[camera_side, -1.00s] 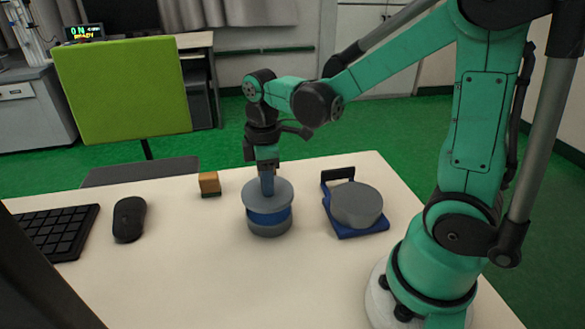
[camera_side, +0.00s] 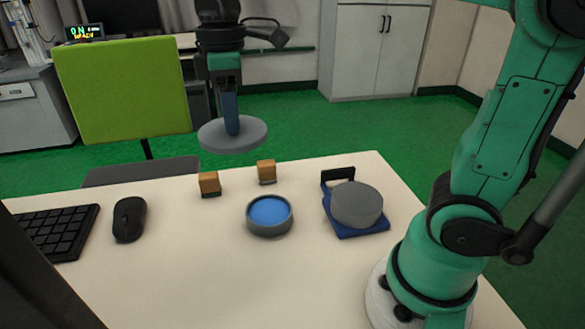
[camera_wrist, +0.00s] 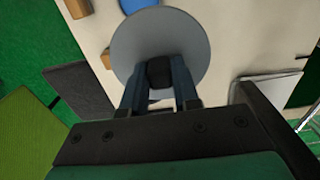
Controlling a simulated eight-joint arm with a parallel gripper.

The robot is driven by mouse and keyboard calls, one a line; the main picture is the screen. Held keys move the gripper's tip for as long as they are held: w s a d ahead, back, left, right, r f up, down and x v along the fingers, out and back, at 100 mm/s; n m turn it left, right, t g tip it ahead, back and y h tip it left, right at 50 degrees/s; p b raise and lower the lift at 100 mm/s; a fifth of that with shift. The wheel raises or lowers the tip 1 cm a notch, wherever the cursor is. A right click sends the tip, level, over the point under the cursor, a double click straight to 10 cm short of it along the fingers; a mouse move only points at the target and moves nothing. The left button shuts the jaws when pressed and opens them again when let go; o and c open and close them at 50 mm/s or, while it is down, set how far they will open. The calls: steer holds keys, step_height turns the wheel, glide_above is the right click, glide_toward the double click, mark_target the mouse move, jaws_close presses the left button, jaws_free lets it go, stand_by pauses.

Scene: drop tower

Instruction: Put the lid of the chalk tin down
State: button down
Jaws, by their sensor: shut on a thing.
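The open tin (camera_side: 270,216) stands upright on the table, grey outside with a blue inside. In the wrist view a bit of blue (camera_wrist: 138,5) shows past the lid. I cannot make out any contents in the tin.
Two wooden blocks with dark undersides, the left (camera_side: 209,184) and the right (camera_side: 266,172), stand behind the tin. A grey round piece (camera_side: 357,204) sits on a blue base (camera_side: 361,233) at right. A mouse (camera_side: 129,219) and keyboard (camera_side: 59,231) lie left. The front table is clear.

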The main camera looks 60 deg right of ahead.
steer(key=s+a+f, duration=0.1)
steer(key=a+f, duration=0.1)
steer(key=a, duration=0.7)
glide_above(218, 277)
step_height(218, 277, down, 15)
steer(key=shift+s+f, duration=0.1)
steer(key=shift+f, duration=2.25)
steer(key=shift+f, duration=0.1)
steer(key=c, duration=0.7)
jaws_free()
steer(key=shift+o, duration=0.2)
